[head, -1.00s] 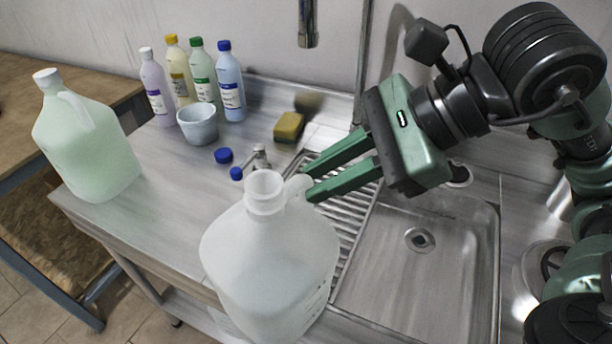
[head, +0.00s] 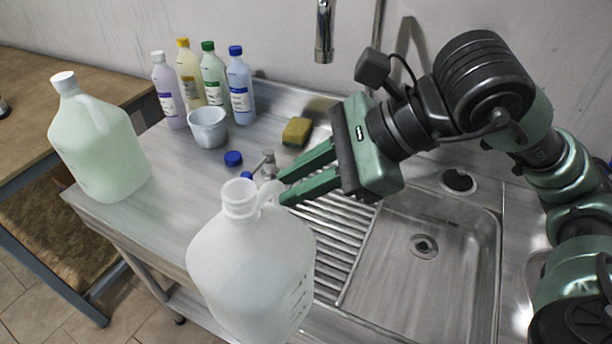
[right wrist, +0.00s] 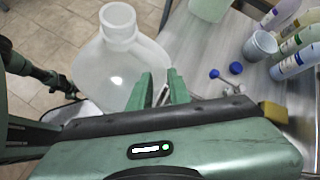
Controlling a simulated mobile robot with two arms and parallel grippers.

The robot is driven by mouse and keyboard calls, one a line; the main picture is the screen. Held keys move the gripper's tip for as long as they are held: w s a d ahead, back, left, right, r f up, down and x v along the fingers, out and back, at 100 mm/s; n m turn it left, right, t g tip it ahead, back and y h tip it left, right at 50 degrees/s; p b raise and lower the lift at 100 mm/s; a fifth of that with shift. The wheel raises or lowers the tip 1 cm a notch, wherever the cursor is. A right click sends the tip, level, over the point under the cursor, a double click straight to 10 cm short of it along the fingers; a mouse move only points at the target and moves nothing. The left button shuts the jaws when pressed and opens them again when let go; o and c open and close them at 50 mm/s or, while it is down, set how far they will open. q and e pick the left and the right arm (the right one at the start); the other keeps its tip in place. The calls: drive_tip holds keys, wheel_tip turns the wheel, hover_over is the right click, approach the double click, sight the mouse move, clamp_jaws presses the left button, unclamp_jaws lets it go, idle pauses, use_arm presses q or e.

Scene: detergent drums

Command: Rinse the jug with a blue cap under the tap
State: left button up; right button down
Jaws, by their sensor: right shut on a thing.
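A translucent white jug (head: 250,262) with an open, uncapped mouth is held roughly upright at the front of the counter, left of the sink basin. My right gripper (head: 283,187) is shut on its handle near the neck. The right wrist view also shows the jug (right wrist: 112,75) beside the fingers (right wrist: 160,85). A blue cap (head: 233,158) lies on the counter behind the jug. The tap spout (head: 324,42) hangs at the back, behind and right of the jug; no water shows from it. My left gripper is not in the head view.
A jug of pale green liquid with a white cap (head: 98,150) stands at the left. Several bottles (head: 213,80), a grey cup (head: 208,128) and a yellow sponge (head: 297,131) stand behind. A small valve (head: 266,163) is close behind the held jug. The sink basin (head: 390,285) is empty.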

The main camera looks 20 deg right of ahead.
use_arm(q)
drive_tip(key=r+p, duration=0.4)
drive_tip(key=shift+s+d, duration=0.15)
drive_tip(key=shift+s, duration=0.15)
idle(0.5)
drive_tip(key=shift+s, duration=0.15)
